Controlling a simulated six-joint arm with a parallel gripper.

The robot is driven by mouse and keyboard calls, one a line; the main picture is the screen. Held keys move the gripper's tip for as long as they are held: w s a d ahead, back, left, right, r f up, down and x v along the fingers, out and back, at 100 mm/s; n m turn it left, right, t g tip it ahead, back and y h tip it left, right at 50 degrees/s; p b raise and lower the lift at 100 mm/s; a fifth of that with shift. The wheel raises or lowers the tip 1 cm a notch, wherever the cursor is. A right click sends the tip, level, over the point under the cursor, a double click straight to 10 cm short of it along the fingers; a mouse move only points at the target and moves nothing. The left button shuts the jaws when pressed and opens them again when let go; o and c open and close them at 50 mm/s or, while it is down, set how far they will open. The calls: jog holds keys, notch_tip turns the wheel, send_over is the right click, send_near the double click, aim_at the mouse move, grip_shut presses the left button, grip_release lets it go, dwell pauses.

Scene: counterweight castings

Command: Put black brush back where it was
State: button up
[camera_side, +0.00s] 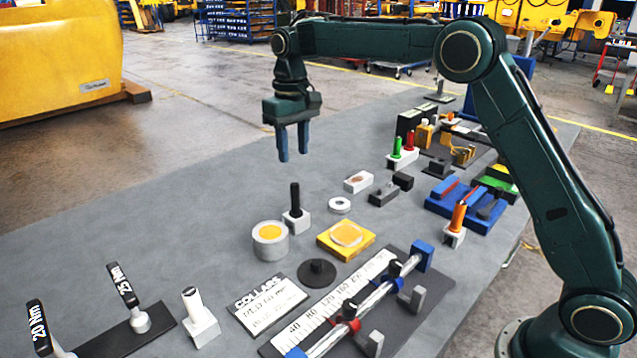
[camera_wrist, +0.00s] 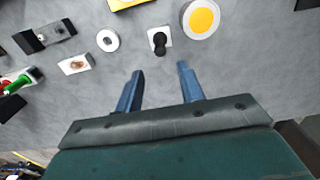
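A black upright handle (camera_side: 295,197), which looks like the black brush, stands in a small white block (camera_side: 297,222) near the middle of the table. In the wrist view the black handle (camera_wrist: 159,41) is seen from above, in its white block (camera_wrist: 166,33). My gripper (camera_side: 293,154) hangs above the table, higher than the handle and apart from it. Its two blue fingers point down, spread and empty; the wrist view shows the open gap (camera_wrist: 160,69) with the block beyond the fingertips.
A grey cylinder with a yellow top (camera_side: 270,240) stands close beside the white block. A yellow block with a clear disc (camera_side: 345,238), a white ring (camera_side: 340,205) and a ruler rail (camera_side: 350,305) are nearby. Green (camera_side: 397,147) and orange (camera_side: 458,217) handles stand farther right. Table left of the block is clear.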

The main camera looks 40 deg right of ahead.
jog(key=s+d+r+t, duration=0.1)
jog(key=s+r, duration=0.4)
jog(key=s, duration=0.4)
jog(key=s+d+r+t, duration=0.2)
jog(key=s+r, duration=0.3)
jog(key=s, duration=0.4)
jog(key=s+f+t, duration=0.1)
jog(key=s+f, duration=0.2)
jog(key=s, duration=0.6)
jog(key=s+d+f+t, duration=0.1)
jog(key=s+f, duration=0.3)
jog(key=s, duration=0.6)
jog(key=shift+s+t, duration=0.3)
